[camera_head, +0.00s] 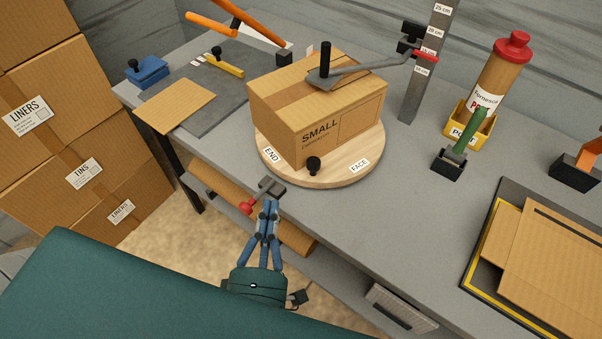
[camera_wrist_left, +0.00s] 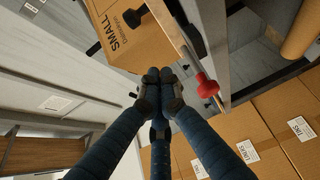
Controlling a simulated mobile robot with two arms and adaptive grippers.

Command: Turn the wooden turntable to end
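The round wooden turntable (camera_head: 336,178) sits on the grey bench near its front edge. Its rim carries a black knob (camera_head: 313,165), an END label (camera_head: 271,155) at front left and a FACE label (camera_head: 359,166) at front right. A cardboard box marked SMALL (camera_head: 343,126) stands on it. A red-knobbed lever (camera_head: 247,207) sticks out from the bench edge below the turntable. My left gripper (camera_head: 268,204) is in front of the edge, just right of the red knob. Its fingertips are together and appear empty; they also show in the left wrist view (camera_wrist_left: 159,75). My right gripper is out of view.
A grey arm with a black handle (camera_head: 325,60) lies over the box top, joined to a measuring post (camera_head: 428,75). A glue bottle (camera_head: 493,75) and green-handled tool (camera_head: 469,135) stand right. Cardboard sheets (camera_head: 545,255) lie front right. Labelled cartons (camera_head: 75,130) are stacked left.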

